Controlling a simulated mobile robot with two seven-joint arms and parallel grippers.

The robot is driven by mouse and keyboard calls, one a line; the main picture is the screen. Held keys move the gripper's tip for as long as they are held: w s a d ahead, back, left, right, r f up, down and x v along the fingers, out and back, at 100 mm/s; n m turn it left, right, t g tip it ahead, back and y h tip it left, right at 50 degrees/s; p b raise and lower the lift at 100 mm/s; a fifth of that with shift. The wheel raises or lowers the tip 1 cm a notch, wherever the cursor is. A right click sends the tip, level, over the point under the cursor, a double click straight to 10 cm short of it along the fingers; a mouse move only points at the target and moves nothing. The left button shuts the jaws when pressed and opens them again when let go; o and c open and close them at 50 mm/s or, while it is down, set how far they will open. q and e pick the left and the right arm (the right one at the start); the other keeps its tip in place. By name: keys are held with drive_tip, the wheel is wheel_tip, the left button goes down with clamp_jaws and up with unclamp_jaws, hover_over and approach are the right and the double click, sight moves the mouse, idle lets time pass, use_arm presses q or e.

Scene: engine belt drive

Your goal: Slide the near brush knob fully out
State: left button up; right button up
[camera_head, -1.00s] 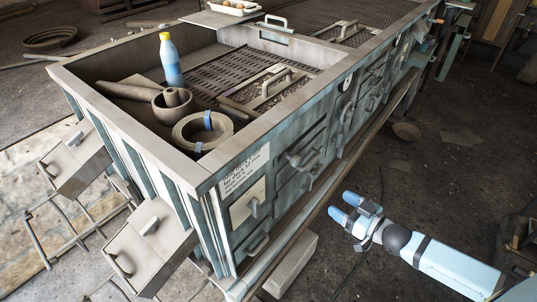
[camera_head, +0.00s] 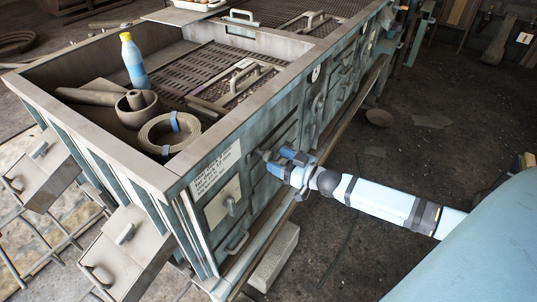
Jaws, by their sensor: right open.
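The blue-green machine casing (camera_head: 262,133) runs from the lower left to the upper right. A small knob on a pale plate (camera_head: 230,206) is on its near side, below a white printed label (camera_head: 214,174). I cannot tell for sure which fitting is the near brush knob. My right gripper (camera_head: 279,160) is open at the casing's right side, right of the label, with its blue fingertips over a dark fitting there. The fingers hide most of that fitting, and I cannot tell whether they touch it. My left gripper is not in view.
Grey boxes with handles (camera_head: 122,252) jut out at the left. A pale block (camera_head: 274,258) lies on the floor below.

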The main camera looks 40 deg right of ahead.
sight(272, 156)
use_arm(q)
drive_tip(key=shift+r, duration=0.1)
use_arm(e)
drive_tip(key=shift+x, duration=2.05)
drive_tip(key=shift+c, duration=0.3)
